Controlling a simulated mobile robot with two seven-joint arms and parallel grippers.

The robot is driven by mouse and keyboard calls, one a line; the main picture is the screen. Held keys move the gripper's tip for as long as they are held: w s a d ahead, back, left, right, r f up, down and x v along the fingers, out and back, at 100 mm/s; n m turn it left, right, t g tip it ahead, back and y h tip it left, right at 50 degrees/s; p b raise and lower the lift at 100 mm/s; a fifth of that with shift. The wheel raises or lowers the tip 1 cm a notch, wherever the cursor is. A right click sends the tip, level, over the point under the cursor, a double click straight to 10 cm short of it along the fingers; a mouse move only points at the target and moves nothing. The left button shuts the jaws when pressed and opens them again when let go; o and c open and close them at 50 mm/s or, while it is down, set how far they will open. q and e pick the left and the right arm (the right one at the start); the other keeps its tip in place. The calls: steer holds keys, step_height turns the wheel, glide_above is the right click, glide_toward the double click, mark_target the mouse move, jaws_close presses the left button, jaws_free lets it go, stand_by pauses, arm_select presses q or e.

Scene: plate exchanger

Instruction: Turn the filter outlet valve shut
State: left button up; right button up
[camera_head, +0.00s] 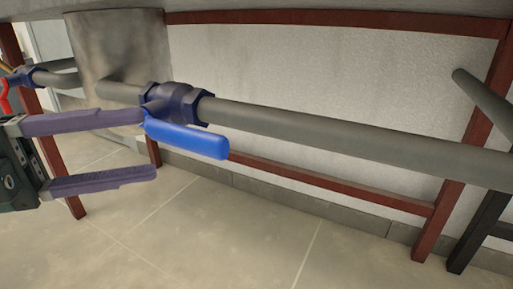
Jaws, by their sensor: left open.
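A dark blue valve body (175,103) sits in a grey pipe at the middle left. Its bright blue lever handle (190,138) hangs in front of and below the pipe and points right, roughly along it. No label shows that names it as the filter outlet valve. My left gripper (150,145) comes in from the left with two long purple fingers spread apart, one above the other. The upper fingertip is at the handle's left end, by the valve body; I cannot tell if it touches. The lower fingertip is below and left of the handle. Nothing is between the fingers. My right gripper is not in view.
The grey pipe (350,137) runs right from the valve. A grey cylindrical tank (118,50) stands behind it. A second valve's red handle (5,95) shows at the left edge. A red-brown frame (340,186) crosses behind. The tiled floor (260,235) below is clear.

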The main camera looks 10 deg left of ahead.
mark_target(220, 135)
arm_select(q)
steer(key=b+x, duration=0.2)
steer(key=x, duration=0.6)
steer(key=shift+d+b, duration=0.25)
steer(key=shift+b, duration=0.05)
steer(key=shift+w+d, duration=0.3)
steer(key=shift+d, duration=0.3)
jaws_close()
stand_by(0.5)
